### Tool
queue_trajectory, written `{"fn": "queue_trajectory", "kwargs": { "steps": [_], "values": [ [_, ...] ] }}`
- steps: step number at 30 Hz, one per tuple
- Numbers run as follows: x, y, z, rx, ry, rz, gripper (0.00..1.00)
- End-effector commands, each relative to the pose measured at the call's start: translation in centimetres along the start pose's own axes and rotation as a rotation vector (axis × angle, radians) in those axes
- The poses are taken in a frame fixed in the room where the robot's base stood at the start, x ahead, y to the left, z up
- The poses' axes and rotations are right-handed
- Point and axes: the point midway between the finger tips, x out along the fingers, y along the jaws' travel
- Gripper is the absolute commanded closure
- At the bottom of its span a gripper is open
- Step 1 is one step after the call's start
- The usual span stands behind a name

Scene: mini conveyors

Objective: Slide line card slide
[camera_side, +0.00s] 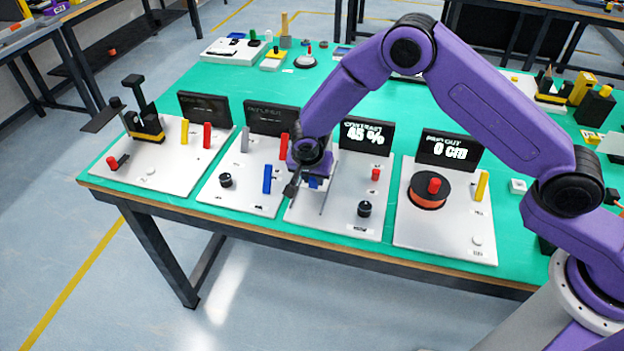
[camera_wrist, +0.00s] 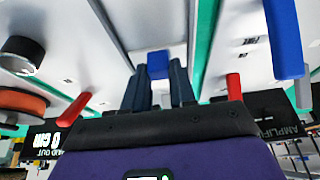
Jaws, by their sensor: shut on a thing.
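My gripper (camera_side: 304,184) is low over the third white board (camera_side: 350,222), the one whose display (camera_side: 366,136) reads "CONTRAST 45 %". In the wrist view, my gripper (camera_wrist: 158,80) is shut on a small blue slider knob (camera_wrist: 157,62), one dark finger on each side. The blue knob also shows in the side view (camera_side: 315,182), partly hidden by my gripper. A thin straight slot (camera_side: 326,200) runs along the board toward its front edge. It also shows in the wrist view (camera_wrist: 108,28). Whether the knob sits in this slot is hidden.
The third board also has a black knob (camera_side: 364,209) and a red lever (camera_side: 375,174). The second board has a blue lever (camera_side: 267,180) close by on the left. The fourth board (camera_side: 447,236) carries an orange reel (camera_side: 428,197). The first board (camera_side: 160,178) is further left.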

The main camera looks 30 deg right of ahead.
Motion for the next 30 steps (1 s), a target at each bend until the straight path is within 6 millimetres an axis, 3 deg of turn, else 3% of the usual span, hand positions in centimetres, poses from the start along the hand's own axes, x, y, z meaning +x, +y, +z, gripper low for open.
{"fn": "queue_trajectory", "kwargs": {
  "steps": [2, 3, 4, 5, 17, 23, 30],
  "values": [
    [-0.1, 0.0, 0.0, 0.000, 0.001, -0.001, 1.00],
    [-0.1, 0.0, 0.0, 0.000, 0.001, -0.001, 0.62],
    [-0.1, 0.0, 0.0, 0.000, 0.001, -0.001, 0.52],
    [-0.1, 0.0, 0.0, 0.000, 0.001, 0.000, 0.49],
    [-0.7, -0.1, 0.1, 0.000, 0.001, -0.001, 0.49],
    [-3.8, -0.1, 0.0, 0.001, 0.001, -0.005, 0.49],
    [-8.9, -0.1, 0.1, 0.001, 0.001, -0.005, 0.49]
  ]
}}
